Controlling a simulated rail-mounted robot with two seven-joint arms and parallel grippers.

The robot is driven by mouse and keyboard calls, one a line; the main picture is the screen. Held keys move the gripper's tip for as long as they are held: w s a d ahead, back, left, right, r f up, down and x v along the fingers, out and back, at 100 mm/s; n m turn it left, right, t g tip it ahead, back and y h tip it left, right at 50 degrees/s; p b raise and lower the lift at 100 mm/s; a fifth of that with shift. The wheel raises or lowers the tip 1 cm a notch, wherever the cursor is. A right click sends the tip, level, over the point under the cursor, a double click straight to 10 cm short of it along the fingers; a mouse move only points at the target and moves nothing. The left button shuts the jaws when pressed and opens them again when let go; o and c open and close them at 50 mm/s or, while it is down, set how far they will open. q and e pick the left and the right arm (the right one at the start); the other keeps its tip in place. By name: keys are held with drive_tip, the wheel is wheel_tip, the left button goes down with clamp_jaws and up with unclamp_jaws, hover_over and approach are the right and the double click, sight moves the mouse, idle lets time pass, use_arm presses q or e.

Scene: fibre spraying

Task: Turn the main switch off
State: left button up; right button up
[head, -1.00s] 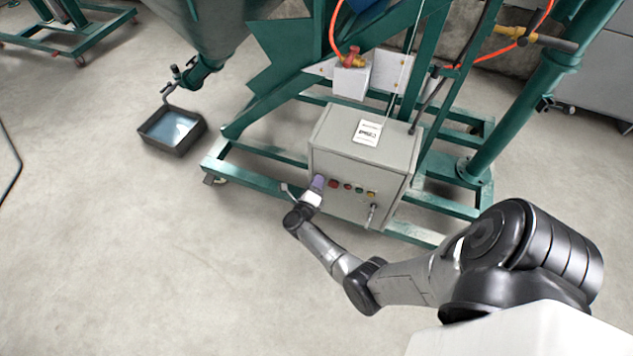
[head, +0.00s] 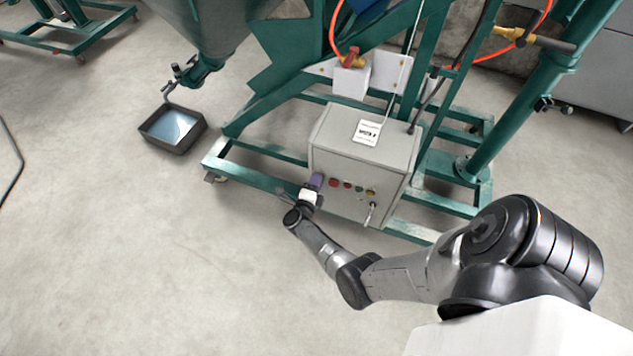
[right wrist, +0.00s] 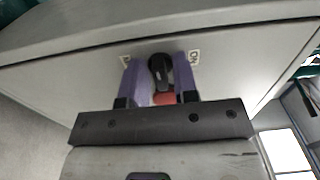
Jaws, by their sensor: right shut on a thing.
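The grey control box (head: 350,148) stands on the green frame, with a row of small coloured buttons on its front. The main switch, a black rotary knob (right wrist: 159,68), is on the box face in the right wrist view, between two small labels that I cannot read clearly. My right gripper (right wrist: 158,75) has its two purple fingers on either side of the knob, shut on it. In the head view my right gripper (head: 317,180) is at the left end of the button row and hides the knob. My left gripper is not in view.
A key-like part (head: 371,213) sticks out low on the box front. A green machine frame (head: 250,178) surrounds the box. A dark tray (head: 172,130) lies on the floor under a hopper at left. The floor in front is open.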

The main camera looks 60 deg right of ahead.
drive_tip(key=o, duration=0.6)
drive_tip(key=shift+o, duration=0.2)
drive_tip(key=s+a+p, duration=0.1)
drive_tip(key=a+p, duration=0.1)
drive_tip(key=a, duration=1)
drive_tip(key=shift+s, duration=0.3)
